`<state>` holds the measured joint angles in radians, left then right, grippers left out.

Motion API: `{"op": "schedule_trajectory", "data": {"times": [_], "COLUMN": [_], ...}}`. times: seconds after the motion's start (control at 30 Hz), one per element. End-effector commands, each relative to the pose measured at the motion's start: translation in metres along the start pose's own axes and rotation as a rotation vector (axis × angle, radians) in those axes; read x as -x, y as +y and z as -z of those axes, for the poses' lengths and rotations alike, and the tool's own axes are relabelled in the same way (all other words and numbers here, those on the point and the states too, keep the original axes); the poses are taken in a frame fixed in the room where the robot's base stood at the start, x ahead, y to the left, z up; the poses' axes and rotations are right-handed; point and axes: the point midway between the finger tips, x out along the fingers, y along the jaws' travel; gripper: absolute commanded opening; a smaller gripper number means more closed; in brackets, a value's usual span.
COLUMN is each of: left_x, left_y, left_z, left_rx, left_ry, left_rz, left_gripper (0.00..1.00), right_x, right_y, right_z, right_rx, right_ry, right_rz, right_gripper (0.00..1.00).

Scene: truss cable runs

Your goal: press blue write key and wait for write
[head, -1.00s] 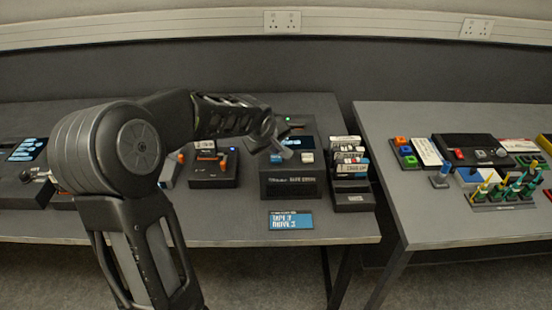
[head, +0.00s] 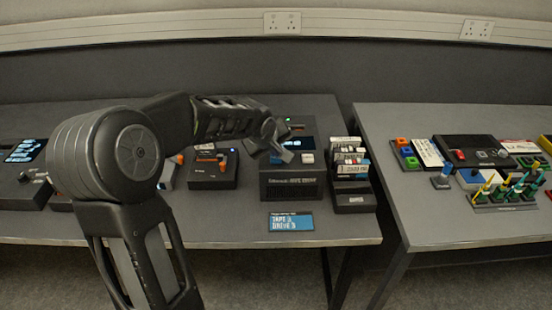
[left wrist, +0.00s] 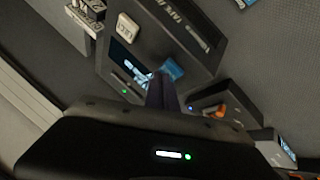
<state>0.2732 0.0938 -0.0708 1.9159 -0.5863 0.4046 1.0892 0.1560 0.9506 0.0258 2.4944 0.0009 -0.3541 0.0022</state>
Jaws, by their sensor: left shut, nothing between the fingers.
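The dark tape unit (head: 290,185) stands on the left table with a small lit screen on its sloped top. In the left wrist view the unit (left wrist: 185,35) shows a blue key (left wrist: 172,68) and a white key (left wrist: 127,27) beside the screen (left wrist: 132,57). My left gripper (head: 284,154) is shut and empty over the unit's top. In the wrist view its fingertips (left wrist: 158,82) overlap the lower edge of the blue key; I cannot tell whether they touch it. The white key (head: 307,157) also shows in the head view. My right gripper is out of view.
A rack of tape cartridges (head: 352,175) stands right of the unit. A sign (head: 291,222) lies in front. A box with an orange lever (head: 212,166) stands left. A gap separates the right table (head: 425,215), which holds several coloured pieces.

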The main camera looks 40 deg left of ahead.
Motion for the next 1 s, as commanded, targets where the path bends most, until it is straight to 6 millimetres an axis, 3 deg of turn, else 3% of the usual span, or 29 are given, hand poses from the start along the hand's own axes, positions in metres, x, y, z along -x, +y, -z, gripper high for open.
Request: {"op": "schedule_trajectory", "data": {"times": [1.0], "left_x": [-0.0060], "left_y": [-0.0036], "left_z": [-0.0035], "left_rx": [0.000], "left_ry": [-0.001], "left_rz": [0.001], "left_gripper": [0.00], "right_x": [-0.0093], "right_y": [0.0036], "right_z": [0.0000], "right_rx": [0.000], "right_ry": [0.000], "right_rz": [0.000], "right_gripper": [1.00]}}
